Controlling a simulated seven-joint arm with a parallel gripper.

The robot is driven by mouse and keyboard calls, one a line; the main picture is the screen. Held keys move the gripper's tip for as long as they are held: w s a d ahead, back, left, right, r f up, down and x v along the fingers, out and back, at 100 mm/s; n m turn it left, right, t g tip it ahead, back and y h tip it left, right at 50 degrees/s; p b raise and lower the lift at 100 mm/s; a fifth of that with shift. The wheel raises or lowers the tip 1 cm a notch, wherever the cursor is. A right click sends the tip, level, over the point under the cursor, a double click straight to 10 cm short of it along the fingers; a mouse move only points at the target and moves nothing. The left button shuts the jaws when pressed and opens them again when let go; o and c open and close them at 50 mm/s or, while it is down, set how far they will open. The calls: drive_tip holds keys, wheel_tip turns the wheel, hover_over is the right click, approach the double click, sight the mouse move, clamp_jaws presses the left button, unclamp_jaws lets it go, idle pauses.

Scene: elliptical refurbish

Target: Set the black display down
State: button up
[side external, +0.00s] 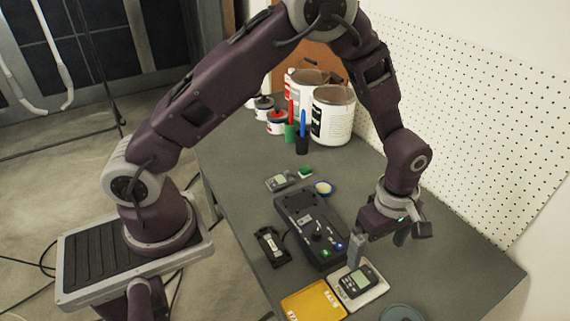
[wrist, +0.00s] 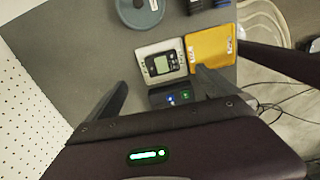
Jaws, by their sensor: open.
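The black display (side external: 355,283), a small dark unit with a light grey screen, lies on a silver-white square plate (side external: 375,294) near the front of the table. In the wrist view the display (wrist: 161,64) lies flat within the plate's edges (wrist: 143,52). My gripper (side external: 380,246) is open and empty, above the table just behind the display. In the wrist view the fingertips of my gripper (wrist: 160,82) are spread wide, with the display beyond them and clear of both fingers.
A grey-green disc (side external: 401,313) lies at the front. Paint cans (side external: 333,116) stand at the back by the pegboard (side external: 470,110). The table's right side is clear.

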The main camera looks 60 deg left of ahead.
drive_tip(key=s+a+r+m+t, duration=0.1)
drive_tip(key=s+a+r+m, duration=0.15)
drive_tip(key=r, duration=0.65)
drive_tip(key=s+a+r+m+t, duration=0.15)
drive_tip(key=a+r+m, duration=0.25)
drive_tip(key=r, duration=0.5)
drive_tip(key=s+a+r+m+t, duration=0.1)
drive_tip(key=s+a+r+m, duration=0.1)
drive_tip(key=s, duration=0.4)
drive_tip(key=s+a+r+m+t, duration=0.1)
drive_tip(key=s+a+r+m, duration=0.1)
drive_tip(key=s+m, duration=0.3)
drive_tip(key=s+a+r+m+t, duration=0.1)
drive_tip(key=s+a+r+m, duration=0.2)
drive_tip(key=s, duration=0.4)
drive_tip(key=shift+r+m, duration=0.35)
drive_tip(key=shift+m, duration=0.1)
